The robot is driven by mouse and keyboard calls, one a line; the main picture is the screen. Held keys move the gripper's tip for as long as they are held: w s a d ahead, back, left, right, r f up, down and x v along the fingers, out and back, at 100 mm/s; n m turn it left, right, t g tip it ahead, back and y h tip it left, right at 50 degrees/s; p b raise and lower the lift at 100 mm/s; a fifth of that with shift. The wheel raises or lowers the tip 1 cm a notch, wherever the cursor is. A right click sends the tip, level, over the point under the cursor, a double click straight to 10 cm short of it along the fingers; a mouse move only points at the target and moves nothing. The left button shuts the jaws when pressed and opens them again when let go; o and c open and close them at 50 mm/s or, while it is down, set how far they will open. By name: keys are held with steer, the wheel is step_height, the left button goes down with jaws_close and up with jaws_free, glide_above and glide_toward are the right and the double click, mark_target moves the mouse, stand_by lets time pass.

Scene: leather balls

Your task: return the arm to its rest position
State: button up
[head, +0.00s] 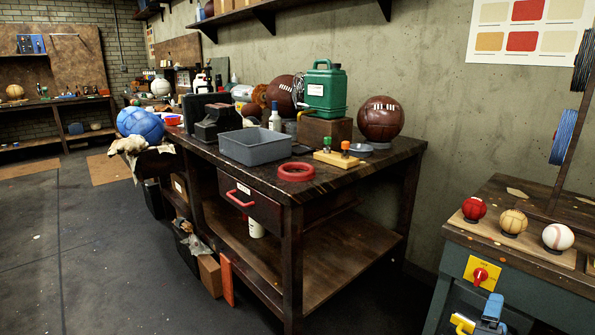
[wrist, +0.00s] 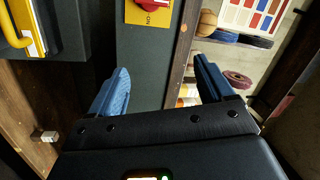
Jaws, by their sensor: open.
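My gripper (wrist: 161,68) shows in the wrist view, with its two blue fingers spread wide apart and nothing held between them. Behind the fingers is a dark grey-green panel (wrist: 142,62), with a red rotary switch (wrist: 149,11) on a yellow plate at the top. In the head view the same kind of red switch (head: 480,275) is on the front of the right-hand bench. A blue piece (head: 492,308) at the lower right may be part of my gripper; I cannot tell for sure. The rest of my arm is not clearly visible.
The right-hand bench (head: 510,262) carries red, tan and white balls on a wooden board. A yellow handle (wrist: 18,28) is left of my fingers, and a wooden upright (wrist: 180,52) is close behind them. A dark workbench (head: 345,172) stands centrally; open floor (head: 90,240) lies left.

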steer(key=s+a+r+n+t+y+p, duration=0.1)
steer(key=s+a+r+n+y, duration=0.2)
steer(key=s+n, duration=0.45)
steer(key=s+a+n+t+y+p, duration=0.15)
steer(key=s+a+n+y, duration=0.3)
steer(key=s, duration=0.65)
steer(key=s+a+r+n+t+y+p, duration=0.1)
steer(key=s+a+r+n+t+y, duration=0.25)
steer(key=s, duration=0.55)
steer(key=s+a+r+n+g+y+p, duration=0.1)
steer(key=s+a+r+n, duration=0.3)
steer(key=s, duration=0.5)
steer(key=s+a+r+n+g+y+p, duration=0.1)
steer(key=s+a+r+n+g, duration=0.2)
steer(key=s+a+r, duration=0.5)
steer(key=shift+s+a+n+g+y+p, duration=0.45)
steer(key=shift+s+a, duration=0.2)
steer(key=shift+a, duration=0.5)
